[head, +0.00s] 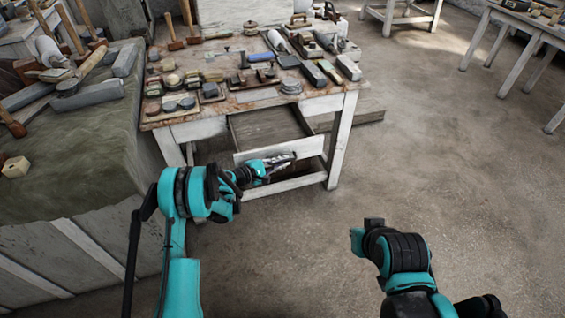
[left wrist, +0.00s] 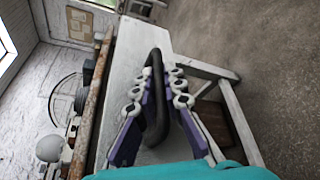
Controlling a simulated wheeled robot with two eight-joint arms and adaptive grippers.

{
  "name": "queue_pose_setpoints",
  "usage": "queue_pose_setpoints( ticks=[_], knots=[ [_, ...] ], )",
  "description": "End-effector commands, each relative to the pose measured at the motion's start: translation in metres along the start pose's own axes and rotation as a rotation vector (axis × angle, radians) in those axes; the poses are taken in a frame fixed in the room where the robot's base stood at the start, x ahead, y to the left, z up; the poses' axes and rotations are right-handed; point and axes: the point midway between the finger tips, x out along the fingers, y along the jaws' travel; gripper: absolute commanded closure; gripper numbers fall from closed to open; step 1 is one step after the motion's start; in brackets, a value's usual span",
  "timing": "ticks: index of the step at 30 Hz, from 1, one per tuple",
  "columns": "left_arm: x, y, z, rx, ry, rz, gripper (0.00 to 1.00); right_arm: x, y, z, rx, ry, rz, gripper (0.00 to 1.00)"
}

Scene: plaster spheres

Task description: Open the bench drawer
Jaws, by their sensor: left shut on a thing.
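The white wooden bench (head: 345,125) stands at the upper middle of the head view. Its drawer (head: 306,147) is pulled out, and its brown inside shows between the tabletop edge and the pale front. My left gripper (head: 280,162) is at the drawer front, its fingers shut on the dark looped handle. In the left wrist view the handle (left wrist: 157,75) runs between the two rows of finger links, in front of the pale drawer front (left wrist: 127,60). My right arm shows at the lower right of the head view, clear of the bench; its fingers do not show.
Several tools, blocks and tins cover the benchtop (head: 165,110). A cloth-covered table (head: 85,140) with mallets and bars stands close at the left. A pale-legged table (head: 515,60) stands far right. The floor (head: 450,150) in the middle and right is clear.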

Motion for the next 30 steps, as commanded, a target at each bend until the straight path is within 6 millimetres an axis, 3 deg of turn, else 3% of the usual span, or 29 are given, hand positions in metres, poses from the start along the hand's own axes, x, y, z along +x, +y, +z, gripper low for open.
queue_pose_setpoints(
  ticks=[5,6,17,20,30],
  knots=[
    [-0.001,0.000,0.000,-0.001,0.001,0.000,1.00,0.000,0.000,0.000,0.000,0.000,0.000,1.00],
    [-0.001,0.000,0.000,-0.001,0.001,0.000,0.81,0.000,0.000,0.000,0.000,0.000,0.000,1.00],
    [-0.004,0.000,-0.001,-0.001,0.001,0.000,0.81,0.000,0.000,0.000,0.000,0.000,0.000,1.00],
    [-0.016,0.001,-0.001,-0.001,0.002,0.002,0.81,0.000,0.000,0.000,0.000,0.000,0.000,1.00],
    [-0.088,0.000,-0.001,-0.001,0.003,0.001,0.81,0.000,0.000,0.000,0.000,0.000,0.000,1.00]
  ],
)
